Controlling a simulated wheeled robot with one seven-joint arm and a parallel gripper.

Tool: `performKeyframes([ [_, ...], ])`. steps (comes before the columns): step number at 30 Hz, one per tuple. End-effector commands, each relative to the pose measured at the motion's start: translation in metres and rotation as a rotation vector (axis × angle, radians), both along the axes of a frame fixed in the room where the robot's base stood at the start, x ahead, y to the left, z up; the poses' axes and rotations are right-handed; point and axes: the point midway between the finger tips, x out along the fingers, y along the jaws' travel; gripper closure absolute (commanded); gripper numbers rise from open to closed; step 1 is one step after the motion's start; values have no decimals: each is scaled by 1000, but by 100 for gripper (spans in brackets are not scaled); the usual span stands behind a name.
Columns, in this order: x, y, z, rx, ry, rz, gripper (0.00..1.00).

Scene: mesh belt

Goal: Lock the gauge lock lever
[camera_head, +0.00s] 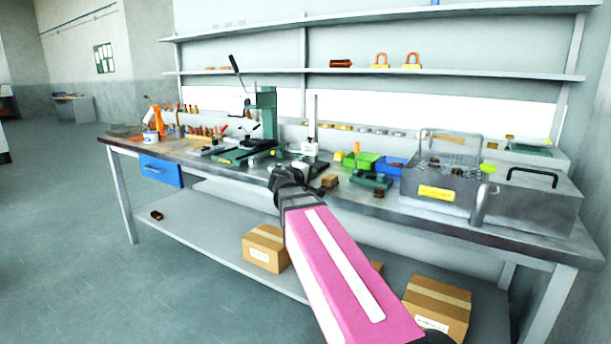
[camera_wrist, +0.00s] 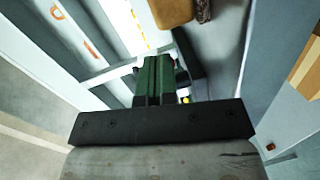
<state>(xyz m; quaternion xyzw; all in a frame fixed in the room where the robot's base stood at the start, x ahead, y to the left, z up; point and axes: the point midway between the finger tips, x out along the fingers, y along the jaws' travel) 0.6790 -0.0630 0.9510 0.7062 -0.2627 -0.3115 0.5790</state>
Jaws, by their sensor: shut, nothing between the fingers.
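A height gauge with a pale upright column (camera_head: 314,112) and a white slider block stands mid-bench in the head view. Its lock lever is too small to make out, so I cannot tell its position. My gripper (camera_head: 287,174) is in front of the bench's front edge, just left of and nearer than the gauge, and partly hides the bench there. It is shut and empty. In the wrist view, a dark bar crosses the lower part, with a narrow green shape above it. I cannot clearly identify the gauge or lever in the wrist view.
A green press (camera_head: 264,115) stands left of the gauge. Right of it are a wooden block (camera_head: 330,181), a green bin (camera_head: 362,161), a blue bin (camera_head: 391,167) and a metal tank (camera_head: 436,187). Padlocks (camera_head: 412,61) sit on the shelf. Cardboard boxes (camera_head: 265,248) lie below.

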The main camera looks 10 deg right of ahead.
Motion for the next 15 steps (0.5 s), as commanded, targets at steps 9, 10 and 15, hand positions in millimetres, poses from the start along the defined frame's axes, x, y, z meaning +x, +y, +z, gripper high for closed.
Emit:
performKeyframes([
  [9,1,-7,0,0,0,-1,100],
  [10,1,-7,0,0,0,-1,100],
  [15,-7,1,1,0,0,1,100],
])
